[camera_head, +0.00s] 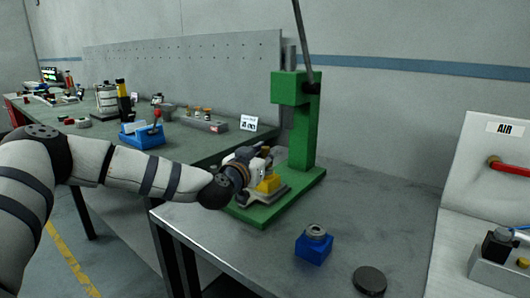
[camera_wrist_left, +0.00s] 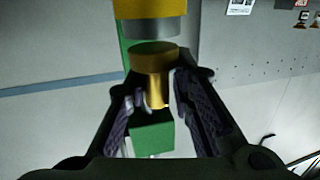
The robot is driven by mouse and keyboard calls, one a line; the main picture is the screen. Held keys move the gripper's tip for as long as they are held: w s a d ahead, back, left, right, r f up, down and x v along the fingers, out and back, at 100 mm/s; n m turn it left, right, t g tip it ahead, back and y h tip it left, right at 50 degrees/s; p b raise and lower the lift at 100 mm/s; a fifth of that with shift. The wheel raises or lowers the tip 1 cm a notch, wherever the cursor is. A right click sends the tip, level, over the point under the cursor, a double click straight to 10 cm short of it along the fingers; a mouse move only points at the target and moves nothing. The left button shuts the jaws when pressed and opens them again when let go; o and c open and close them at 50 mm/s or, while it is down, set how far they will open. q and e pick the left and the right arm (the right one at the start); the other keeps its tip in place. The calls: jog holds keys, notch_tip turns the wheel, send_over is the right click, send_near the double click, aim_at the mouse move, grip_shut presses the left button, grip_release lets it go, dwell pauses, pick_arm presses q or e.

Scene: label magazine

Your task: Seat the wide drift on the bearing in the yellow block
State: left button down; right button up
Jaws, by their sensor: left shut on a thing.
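The yellow block (camera_head: 268,185) stands on the base of the green press (camera_head: 305,130). In the left wrist view, which is upside down, the yellow block (camera_wrist_left: 150,7) carries the grey bearing (camera_wrist_left: 152,29). My left gripper (camera_head: 260,160) is at the press, just over the block; it also shows in the left wrist view (camera_wrist_left: 157,88). It is shut on the brass wide drift (camera_wrist_left: 152,62), whose broad end faces the bearing. The drift looks lined up with the bearing, with a narrow gap between them. In the head view the drift and bearing are hidden or too small to tell. My right gripper is not in view.
A blue block with a metal ring (camera_head: 315,239) and a black disc (camera_head: 370,280) lie on the near bench. A panel marked AIR (camera_head: 500,150) stands at the right. The press head (camera_wrist_left: 152,138) is above my gripper.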

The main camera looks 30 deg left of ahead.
pick_arm(q)
jog(key=shift+f, duration=0.5)
jog(key=c, duration=1.3)
grip_release()
jog(key=shift+r, duration=0.1)
jog(key=shift+s, duration=0.1)
jog(key=s+d, duration=0.1)
jog(key=s, duration=1)
jog(key=shift+s+d+r, duration=0.3)
jog(key=shift+s, duration=0.05)
